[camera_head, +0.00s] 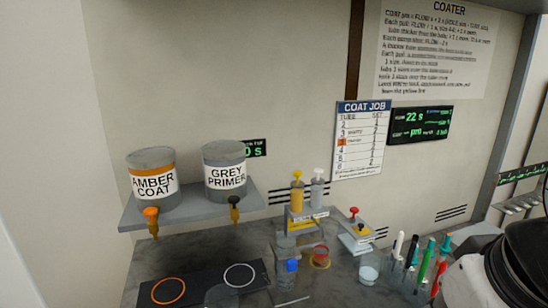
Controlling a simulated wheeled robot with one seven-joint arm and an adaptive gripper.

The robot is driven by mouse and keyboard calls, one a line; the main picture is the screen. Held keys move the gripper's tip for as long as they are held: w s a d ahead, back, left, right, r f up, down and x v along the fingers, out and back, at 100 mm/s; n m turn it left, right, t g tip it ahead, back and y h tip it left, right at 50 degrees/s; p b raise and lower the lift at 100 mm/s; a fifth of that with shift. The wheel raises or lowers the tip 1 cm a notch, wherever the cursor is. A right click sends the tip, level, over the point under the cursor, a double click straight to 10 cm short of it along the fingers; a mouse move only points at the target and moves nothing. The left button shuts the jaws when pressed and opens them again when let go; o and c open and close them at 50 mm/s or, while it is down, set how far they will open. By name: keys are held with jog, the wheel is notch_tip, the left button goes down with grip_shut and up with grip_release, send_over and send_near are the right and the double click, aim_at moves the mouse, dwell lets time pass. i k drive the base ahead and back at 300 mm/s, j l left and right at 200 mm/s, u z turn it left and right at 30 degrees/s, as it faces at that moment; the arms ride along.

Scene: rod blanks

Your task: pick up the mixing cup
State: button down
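I cannot tell for sure which vessel is the mixing cup. A grey translucent round cup (221,296) stands at the bottom edge of the picture, on or in front of the black mat, partly cut off. A small clear cup with pale contents (369,273) stands on the counter right of centre. No gripper fingertips show. A black and white part of my own arm fills the lower right corner, well to the right of both vessels.
A shelf (190,207) holds the amber coat can (153,178) and grey primer can (226,168), with taps above the black mat (203,276).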

aim_at(321, 252)
jog(key=i+l+u, duration=0.1)
jog(key=l+u, duration=0.6)
jog(key=u, duration=0.25)
jog(key=l+u, duration=0.15)
jog(key=l, duration=0.85)
jog(key=k+l+u, duration=0.1)
jog(key=l, duration=0.9)
